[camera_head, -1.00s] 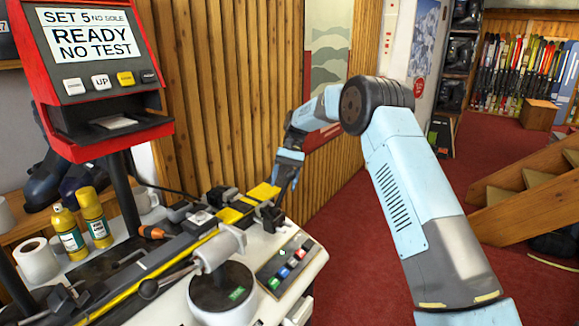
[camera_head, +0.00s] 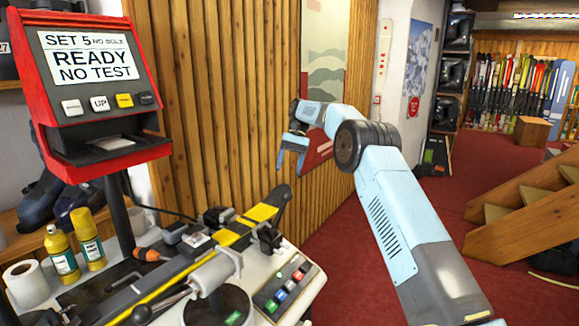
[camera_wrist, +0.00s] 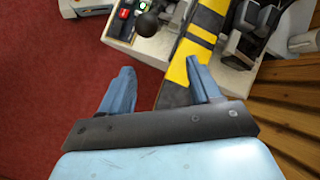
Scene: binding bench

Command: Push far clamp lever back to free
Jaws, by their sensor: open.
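My gripper (camera_head: 292,160) is raised in front of the wooden wall, above and apart from the bench. In the wrist view its two blue fingers (camera_wrist: 158,68) are spread with nothing between them. The far clamp (camera_head: 267,240) is a dark block beside the far end of the black-and-yellow ski (camera_head: 262,211). The ski also shows in the wrist view (camera_wrist: 196,40). A lever with a black ball knob (camera_wrist: 147,25) stands ahead of the fingers there, left of the ski. I cannot tell the lever's exact angle. Part of the clamp is out of the wrist view.
A red-framed display (camera_head: 95,75) reads READY, NO TEST. A panel with coloured buttons (camera_head: 285,287) lies on the bench near the clamp. Yellow bottles (camera_head: 87,239) and a paper roll (camera_head: 26,283) stand at left. Red carpet (camera_head: 345,225) is open floor beyond the bench.

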